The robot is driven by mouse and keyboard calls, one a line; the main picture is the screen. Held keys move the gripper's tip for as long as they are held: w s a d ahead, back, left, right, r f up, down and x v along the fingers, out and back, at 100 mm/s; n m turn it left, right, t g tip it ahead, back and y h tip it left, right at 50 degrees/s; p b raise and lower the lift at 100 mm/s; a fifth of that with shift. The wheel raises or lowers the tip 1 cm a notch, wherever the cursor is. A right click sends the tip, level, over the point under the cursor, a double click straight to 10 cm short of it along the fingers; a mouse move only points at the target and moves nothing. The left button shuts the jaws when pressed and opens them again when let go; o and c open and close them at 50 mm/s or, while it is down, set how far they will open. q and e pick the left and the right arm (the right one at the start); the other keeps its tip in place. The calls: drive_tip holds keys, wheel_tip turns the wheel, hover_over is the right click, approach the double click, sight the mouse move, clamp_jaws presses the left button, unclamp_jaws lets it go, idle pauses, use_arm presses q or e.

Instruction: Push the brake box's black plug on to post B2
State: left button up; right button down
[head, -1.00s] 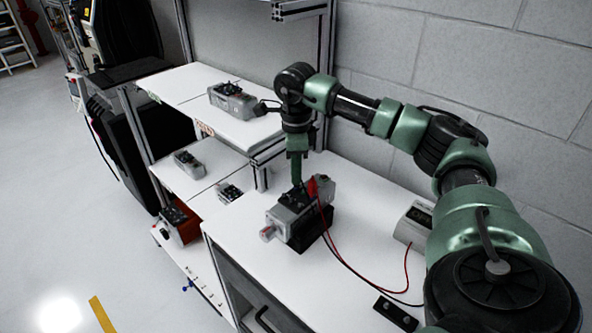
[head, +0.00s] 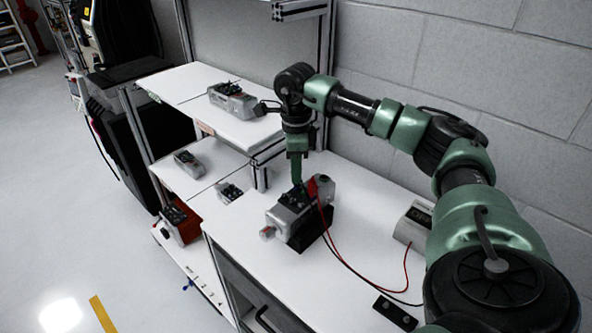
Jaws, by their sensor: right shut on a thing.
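The grey servo motor (head: 288,218) sits on a black block (head: 312,232) on the white bench, its shaft toward the lower left. My right gripper (head: 297,186) reaches down from above to the black terminals on top of the motor. It is shut on the black plug, which is too small and covered to make out. Post B2 cannot be told apart, nor whether the plug touches it. A red part (head: 320,187) stands at the motor's back end, with the red lead running near it. The brake box (head: 414,226) is at the right, with red and black leads. My left gripper is out of view.
A black strip with two pale spots (head: 395,313) lies at the bench's front right. Other motors stand on the upper shelf (head: 232,100), the lower shelf (head: 188,163) and in a red holder (head: 180,222). The leads loop across the bench between motor and brake box.

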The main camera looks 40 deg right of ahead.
drive_tip(key=shift+f, duration=0.2)
idle(0.3)
drive_tip(key=c, duration=1.3)
unclamp_jaws()
drive_tip(key=shift+c, duration=0.2)
drive_tip(key=shift+r, duration=0.15)
drive_tip(key=shift+r+p, duration=2.6)
drive_tip(key=shift+r, duration=0.85)
drive_tip(key=shift+f, duration=0.15)
